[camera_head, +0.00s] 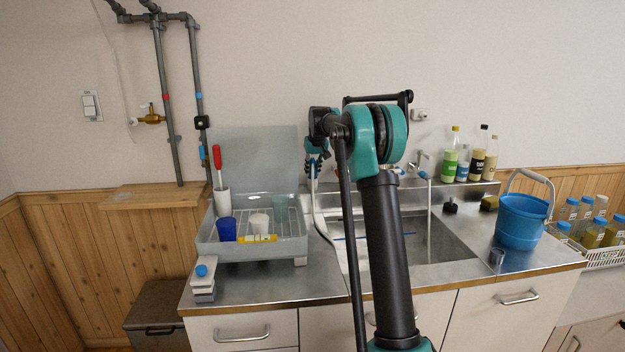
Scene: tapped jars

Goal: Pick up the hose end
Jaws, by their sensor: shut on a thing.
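A pale grey hose (316,205) hangs from my gripper (315,158) and curves down beside the dish rack toward the left edge of the steel sink (435,246). My gripper is shut on the hose end, held well above the counter in front of the back wall. A short blue part shows just below the fingers. My arm hides part of the sink and some of the lower hose.
A dish rack (238,250) with cups stands on the left counter. Water runs from the tap (423,174) into the sink. A blue bucket (522,220), several bottles (463,165) and a jar crate (606,258) stand right. Pipes (167,100) run up the left wall.

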